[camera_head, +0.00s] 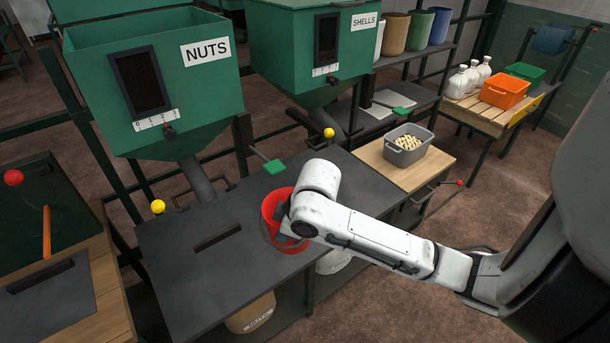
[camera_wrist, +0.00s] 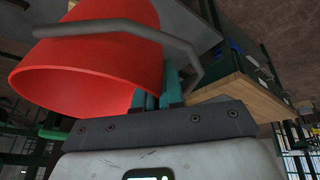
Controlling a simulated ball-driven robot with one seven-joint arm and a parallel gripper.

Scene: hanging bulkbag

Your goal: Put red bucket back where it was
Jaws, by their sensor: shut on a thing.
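The red bucket (camera_head: 272,210) is on or just above the dark bench top (camera_head: 170,265), near its front edge; I cannot tell whether it touches. In the wrist view the bucket (camera_wrist: 95,70) fills the upper left, with its rim toward the camera and its grey handle across its side. My gripper (camera_head: 284,232) is at the bucket's right side, partly hidden by my wrist. In the wrist view my gripper's teal fingers (camera_wrist: 158,97) are shut at the bucket's wall, and the fingertips are hidden behind the bucket.
Green NUTS (camera_head: 150,75) and SHELLS (camera_head: 315,40) hoppers stand behind the bench. A grey bin (camera_head: 408,150) with pale contents sits on a wooden table to the right. Orange (camera_head: 504,91) and green crates stand farther right. The bench's left part is mostly clear.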

